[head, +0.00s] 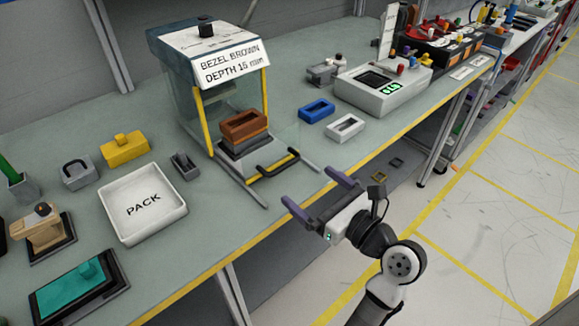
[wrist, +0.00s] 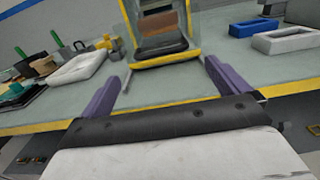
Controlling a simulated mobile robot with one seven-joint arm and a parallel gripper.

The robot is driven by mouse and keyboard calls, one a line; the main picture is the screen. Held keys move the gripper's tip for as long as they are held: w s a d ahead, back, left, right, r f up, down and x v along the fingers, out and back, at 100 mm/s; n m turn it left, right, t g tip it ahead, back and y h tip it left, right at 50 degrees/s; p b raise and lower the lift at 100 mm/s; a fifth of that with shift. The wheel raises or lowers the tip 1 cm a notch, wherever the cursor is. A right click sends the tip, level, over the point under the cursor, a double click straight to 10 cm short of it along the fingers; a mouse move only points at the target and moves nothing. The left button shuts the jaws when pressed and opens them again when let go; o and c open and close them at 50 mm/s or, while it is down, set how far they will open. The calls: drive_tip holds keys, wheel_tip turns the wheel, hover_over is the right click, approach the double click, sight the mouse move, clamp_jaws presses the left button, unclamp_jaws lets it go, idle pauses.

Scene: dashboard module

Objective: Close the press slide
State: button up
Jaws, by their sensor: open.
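The press (head: 205,45) has a blue-grey top with a sign reading "BEZEL BROWN DEPTH 15 mm", yellow posts and clear side panels. Its slide (head: 236,152) sticks out of the front between two grey rails and carries a brown bezel (head: 243,124) on a grey block. A black bar handle (head: 278,162) is at the slide's front. My gripper (head: 309,188) is open and empty, with purple fingers, in front of the handle near the table's yellow edge. In the wrist view the press (wrist: 158,30) lies ahead between the fingers (wrist: 160,82), apart from them.
A white PACK tray (head: 143,206) and a small grey holder (head: 185,165) stand left. The table strip before the handle is clear.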

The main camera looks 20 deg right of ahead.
sight(287, 167)
drive_tip(key=x, duration=0.7)
drive_tip(key=shift+w+a+p, duration=0.1)
drive_tip(key=shift+w+p, duration=0.25)
drive_tip(key=shift+p, duration=0.05)
drive_tip(key=shift+c, duration=0.4)
